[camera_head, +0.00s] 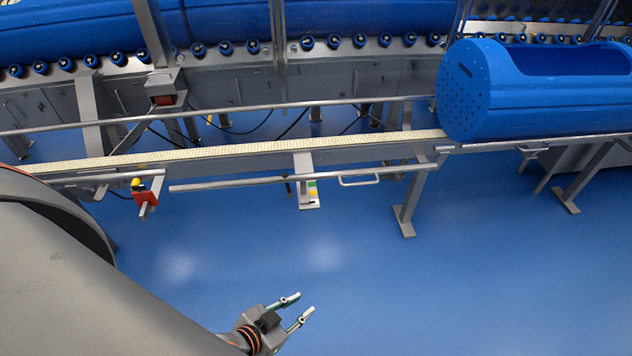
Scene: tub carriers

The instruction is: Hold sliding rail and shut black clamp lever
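The sliding rail (235,185) is a thin grey metal bar running along the front of the conveyor, with a loop handle (360,181) near its right part. A small dark upright piece (288,186) sits on the rail left of the middle post; it may be the black clamp lever, but it is too small to tell its position. My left gripper (306,302) is at the bottom centre, its two fingers apart and empty, well below the rail in the picture and touching nothing. My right gripper is not in view.
A large blue tub (500,95) lies on the rails at the upper right. A belt (240,151) runs behind the sliding rail. Support legs (405,215) reach the blue floor, which is open in front.

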